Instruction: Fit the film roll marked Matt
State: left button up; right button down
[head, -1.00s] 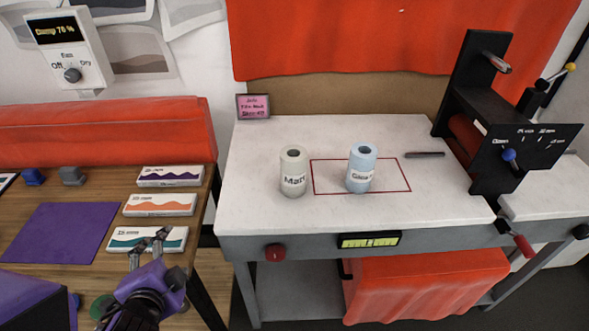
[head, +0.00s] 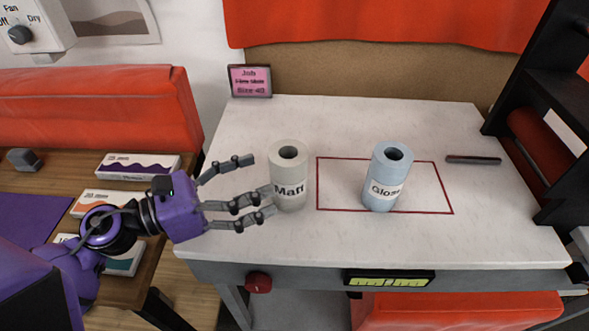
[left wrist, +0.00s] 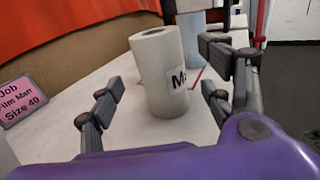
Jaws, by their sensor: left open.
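The film roll marked Matt (head: 289,170) is a whitish roll standing upright on the white table (head: 330,240), just left of a red outlined rectangle. My left gripper (head: 262,185) is open just left of the Matt roll, its fingers pointing at it. In the left wrist view the Matt roll (left wrist: 160,75) stands between the spread fingers (left wrist: 155,105); I cannot tell whether any finger touches it. The light blue Gloss roll (head: 387,175) stands upright inside the red rectangle. The black machine with a red roller (head: 545,150) is at the right. My right gripper is not in view.
A pink job card (head: 250,81) reading "Film Matt Size 40" stands at the back left. A dark rod (head: 473,160) lies right of the rectangle. A red knob (head: 258,283) and a green level gauge (head: 388,279) are on the front edge. Boxes (head: 138,166) lie on the wooden table.

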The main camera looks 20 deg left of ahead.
aim_at(272, 172)
pick_arm(q)
jog(key=shift+w+d+r+p, duration=0.25)
jog(key=shift+w+d+p, duration=0.1)
jog(key=shift+w+d, duration=0.2)
jog(key=shift+w+d+r+p, duration=0.2)
jog(key=shift+w+d+p, duration=0.15)
jog(key=shift+d, duration=0.2)
jog(key=p+x, duration=0.1)
jog(key=x, duration=0.2)
jog(key=shift+w+d+r, duration=0.1)
jog(key=shift+w+r, duration=0.1)
jog(key=shift+w, duration=0.15)
jog(key=shift+w+d+f+p, duration=0.2)
jog(key=shift+w+d+p, duration=0.05)
jog(key=shift+p, duration=0.05)
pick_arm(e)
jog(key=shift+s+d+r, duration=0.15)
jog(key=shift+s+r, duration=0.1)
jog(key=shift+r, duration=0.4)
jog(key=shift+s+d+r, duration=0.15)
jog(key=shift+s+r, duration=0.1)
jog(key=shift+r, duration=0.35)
pick_arm(q)
jog(key=shift+s, duration=0.1)
jog(key=c, duration=1.4)
jog(key=shift+c, duration=0.8)
jog(key=shift+r, duration=0.15)
